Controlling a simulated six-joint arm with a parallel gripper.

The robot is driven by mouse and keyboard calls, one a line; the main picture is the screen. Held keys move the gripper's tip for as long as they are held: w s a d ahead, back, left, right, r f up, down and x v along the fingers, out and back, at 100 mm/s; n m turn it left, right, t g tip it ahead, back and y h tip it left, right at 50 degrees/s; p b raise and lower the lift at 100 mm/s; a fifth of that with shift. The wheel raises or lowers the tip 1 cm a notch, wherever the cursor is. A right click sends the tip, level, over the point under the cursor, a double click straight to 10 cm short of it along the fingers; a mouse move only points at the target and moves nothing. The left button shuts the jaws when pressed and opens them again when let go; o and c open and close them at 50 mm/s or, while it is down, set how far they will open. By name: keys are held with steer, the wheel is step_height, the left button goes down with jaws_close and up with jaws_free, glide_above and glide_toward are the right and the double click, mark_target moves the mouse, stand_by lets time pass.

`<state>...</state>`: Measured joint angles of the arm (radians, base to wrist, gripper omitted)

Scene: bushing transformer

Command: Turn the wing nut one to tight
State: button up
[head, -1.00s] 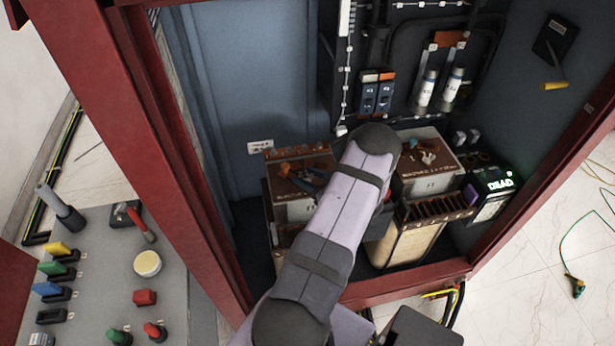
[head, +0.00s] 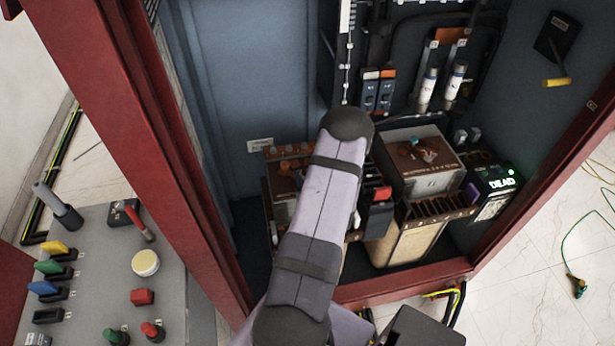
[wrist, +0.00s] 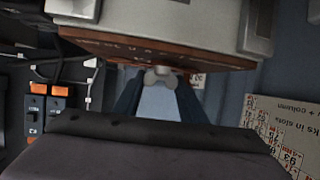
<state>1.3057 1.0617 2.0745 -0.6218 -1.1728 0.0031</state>
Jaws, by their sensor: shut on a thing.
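A small pale grey wing nut (wrist: 160,77) shows at the edge of a brown-topped block (wrist: 150,48) in the wrist view. My gripper (wrist: 158,88) has its two dark blue fingers coming together at the wing nut, shut on it. How far the nut is seated is not visible. In the head view my arm covers the gripper and part of the left brown-topped unit (head: 285,172). The right brown-topped unit (head: 420,158) carries another small wing-shaped fitting (head: 428,150), with no gripper at it.
The red cabinet frame (head: 165,150) borders the work space at left, right and front. Fuse tubes (head: 428,88), small breakers (head: 378,90) and a lit "DEAD" display (head: 502,184) surround the units. A grey control console (head: 95,290) stands outside at left.

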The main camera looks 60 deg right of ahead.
steer(key=shift+m+g+h, duration=0.5)
steer(key=shift+m, duration=0.1)
steer(key=o, duration=1.1)
steer(key=shift+c, duration=0.2)
steer(key=b+v, duration=0.2)
steer(key=v, duration=0.5)
steer(key=shift+a+b, duration=0.2)
steer(key=shift+b, duration=0.15)
steer(key=shift+s, duration=0.15)
